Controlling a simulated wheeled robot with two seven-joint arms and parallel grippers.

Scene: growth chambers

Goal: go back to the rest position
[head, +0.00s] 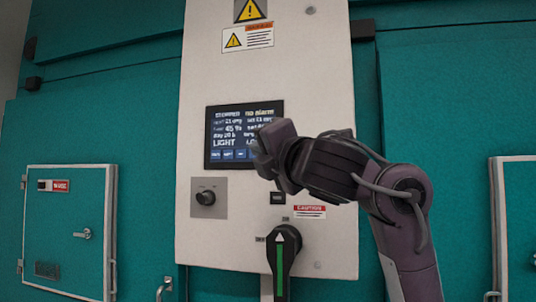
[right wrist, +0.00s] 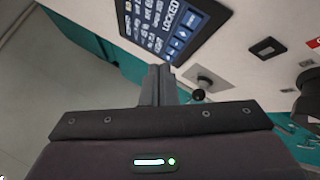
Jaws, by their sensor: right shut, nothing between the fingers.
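My right gripper (head: 268,150) is raised in front of the control panel (head: 230,260), with my arm coming in from the right. It covers the lower right part of the display (head: 214,135). In the right wrist view its fingers (right wrist: 159,78) are together with nothing between them, and the display (right wrist: 160,25) is just beyond them. I cannot tell the exact gap to the panel. The display reads "STOPPED" and "no alarm"; the wrist view shows "LOCKED". My left gripper is not in view.
A black knob (head: 205,197) sits below the display. A rotary handle with a green stripe (head: 281,262) juts out lower down. Teal chamber walls flank the panel, with a small latched door (head: 68,200) at left and another framed door (head: 515,220) at right.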

